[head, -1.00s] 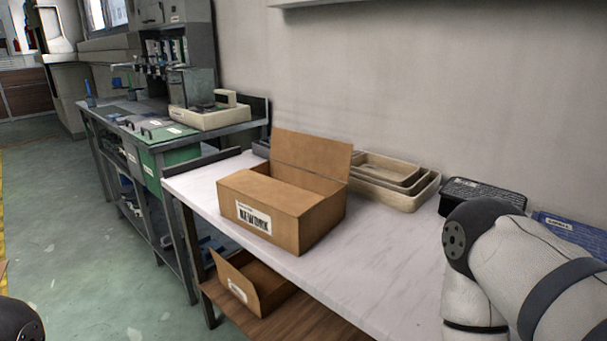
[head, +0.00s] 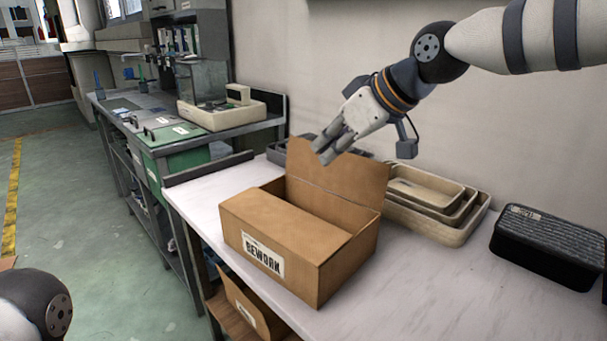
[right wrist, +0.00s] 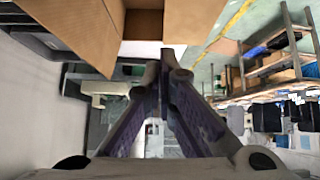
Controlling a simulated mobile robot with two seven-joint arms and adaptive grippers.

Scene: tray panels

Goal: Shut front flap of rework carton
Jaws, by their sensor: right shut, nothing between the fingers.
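The rework carton (head: 290,275), brown cardboard with a "REWORK" label on its near side, stands on the white table. One top flap (head: 285,225) on the labelled side lies flat over part of the opening. The opposite flap (head: 340,185) stands up at the back, leaning slightly away. My right gripper (head: 325,152) is shut and empty, fingers pointing down-left, in front of the raised flap's upper part in the picture; I cannot tell if they touch. In the right wrist view, its closed fingers (right wrist: 165,62) show below the carton's brown panels (right wrist: 80,30). My left gripper is out of view.
Stacked beige trays (head: 435,205) and a black lidded box (head: 550,245) stand right of the carton along the wall. Another open carton (head: 245,305) is on the shelf below. The table surface (head: 420,290) right of the carton is clear.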

